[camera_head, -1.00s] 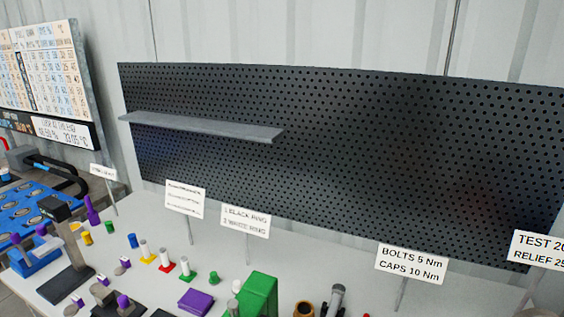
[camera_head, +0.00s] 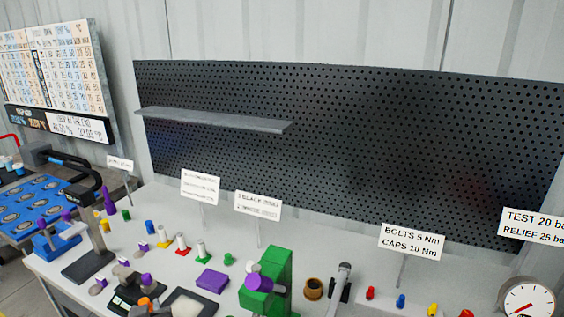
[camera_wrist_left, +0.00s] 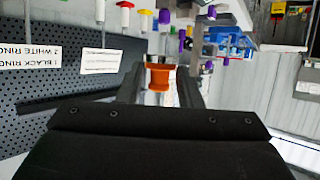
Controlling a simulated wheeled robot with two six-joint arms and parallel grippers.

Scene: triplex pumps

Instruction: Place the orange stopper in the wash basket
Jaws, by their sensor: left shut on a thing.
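The orange stopper (camera_wrist_left: 160,77) is in the left wrist view, a small flanged orange piece with a paler, partly shaded far end. My left gripper (camera_wrist_left: 160,82) is shut on it, with a dark finger on each side. The stopper is held clear of the bench, which lies beyond it. My left gripper does not clearly show in the head view, and my right gripper shows in neither view. I cannot make out anything that is surely a wash basket. A blue tray with round holes (camera_head: 26,206) stands at the far left in the head view.
The grey bench carries a green block (camera_head: 268,282), a purple block (camera_head: 212,280), several small coloured pegs and a brown ring (camera_head: 313,289). Label signs (camera_head: 200,187) stand along its back. A pegboard with a shelf (camera_head: 215,120) rises behind. A gauge (camera_head: 528,301) is at lower right.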

